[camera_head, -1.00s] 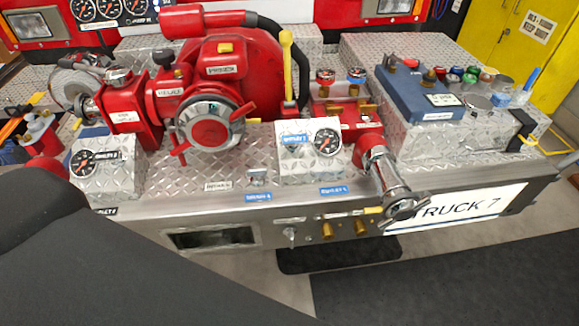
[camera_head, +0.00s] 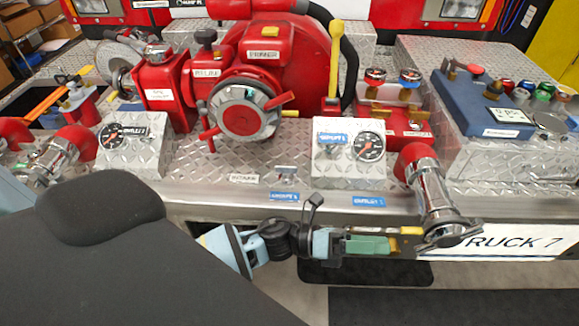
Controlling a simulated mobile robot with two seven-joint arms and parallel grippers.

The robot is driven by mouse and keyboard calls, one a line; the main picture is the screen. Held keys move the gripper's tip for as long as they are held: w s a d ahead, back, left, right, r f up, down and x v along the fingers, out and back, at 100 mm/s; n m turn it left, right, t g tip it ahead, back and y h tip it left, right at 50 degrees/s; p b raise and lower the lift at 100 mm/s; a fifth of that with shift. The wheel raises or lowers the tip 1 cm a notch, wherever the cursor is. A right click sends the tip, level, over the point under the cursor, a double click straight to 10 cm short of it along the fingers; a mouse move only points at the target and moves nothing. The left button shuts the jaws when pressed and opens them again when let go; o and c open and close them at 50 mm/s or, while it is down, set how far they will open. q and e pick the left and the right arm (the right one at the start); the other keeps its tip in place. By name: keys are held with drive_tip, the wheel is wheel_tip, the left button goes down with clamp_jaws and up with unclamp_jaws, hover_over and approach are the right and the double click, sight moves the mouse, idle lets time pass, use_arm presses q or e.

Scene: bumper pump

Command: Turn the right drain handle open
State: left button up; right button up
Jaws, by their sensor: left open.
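The drain handles are on the front face of the diamond-plate bumper (camera_head: 300,180). The right drain handle (camera_head: 404,244) shows as a small brass piece under a yellow tag (camera_head: 411,231), just left of the chrome outlet. My left gripper (camera_head: 388,245) reaches across the front face from the left, its green-tipped fingers pointing right. It is open, its tips beside the right handle; I cannot tell whether they touch it or stand around it. The left drain handle is hidden behind my gripper. My right gripper is not in view.
A chrome outlet (camera_head: 432,200) with a lugged cap juts forward just right of my left gripper. A gauge box (camera_head: 335,165) stands above. The red pump (camera_head: 245,105) is further back. A "TRUCK 7" sign (camera_head: 515,242) is at right.

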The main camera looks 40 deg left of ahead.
use_arm(q)
drive_tip(key=m+g, duration=0.4)
drive_tip(key=m, duration=0.2)
wheel_tip(320, 180, up, 8)
drive_tip(key=m+g+y+b, duration=0.4)
drive_tip(key=m+y+b, duration=0.2)
drive_tip(key=m+y, duration=1.4)
hover_over(286, 166)
drive_tip(key=m+h, duration=0.1)
wheel_tip(286, 166, down, 14)
drive_tip(key=shift+f, duration=0.7)
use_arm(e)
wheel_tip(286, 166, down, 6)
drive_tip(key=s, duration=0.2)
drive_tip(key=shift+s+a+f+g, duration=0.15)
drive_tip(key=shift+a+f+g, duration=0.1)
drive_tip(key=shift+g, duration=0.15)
